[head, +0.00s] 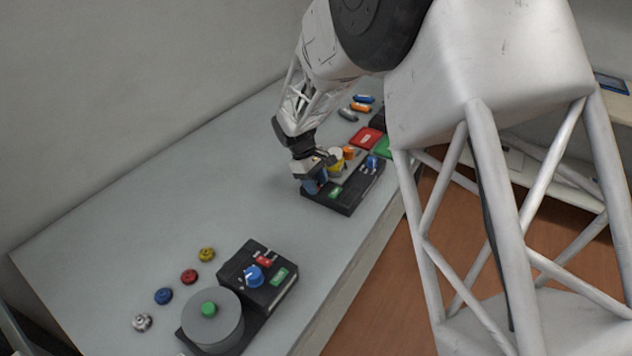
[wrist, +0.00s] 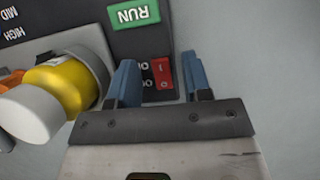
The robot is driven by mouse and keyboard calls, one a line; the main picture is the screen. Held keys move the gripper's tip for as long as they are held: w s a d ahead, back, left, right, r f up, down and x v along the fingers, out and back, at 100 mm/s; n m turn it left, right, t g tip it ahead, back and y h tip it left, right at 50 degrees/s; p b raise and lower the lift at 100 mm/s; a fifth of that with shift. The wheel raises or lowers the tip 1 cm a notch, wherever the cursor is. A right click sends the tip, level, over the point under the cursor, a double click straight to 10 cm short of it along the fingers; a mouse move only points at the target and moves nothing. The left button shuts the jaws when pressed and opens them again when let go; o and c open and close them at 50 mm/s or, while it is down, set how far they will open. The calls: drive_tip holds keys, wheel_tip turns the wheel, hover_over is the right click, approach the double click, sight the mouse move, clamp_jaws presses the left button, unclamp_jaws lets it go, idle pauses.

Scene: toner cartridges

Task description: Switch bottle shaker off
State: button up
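The bottle shaker is a black box (head: 345,203) in the middle of the table, with a green RUN panel that also shows in the wrist view (wrist: 134,13). A yellow bottle (wrist: 62,85) with a pale cap lies at its side. My gripper (wrist: 160,82) is over the edge of the box, its two blue fingers apart with nothing held. A red switch (wrist: 163,72) with white marks beside it shows between the fingers. Whether the fingers touch it I cannot tell. In the head view my gripper (head: 314,182) hides the shaker's left end.
A second black device (head: 258,275) with a blue knob, and a grey cylinder (head: 213,325) with a green top, stand at the front. Several small round pieces (head: 190,276) lie left of it. Red (head: 366,138) and green boxes are behind the shaker. The table's left middle is clear.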

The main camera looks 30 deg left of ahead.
drive_tip(key=v, duration=0.7)
drive_tip(key=shift+r, duration=0.4)
drive_tip(key=shift+a, duration=0.15)
idle(0.4)
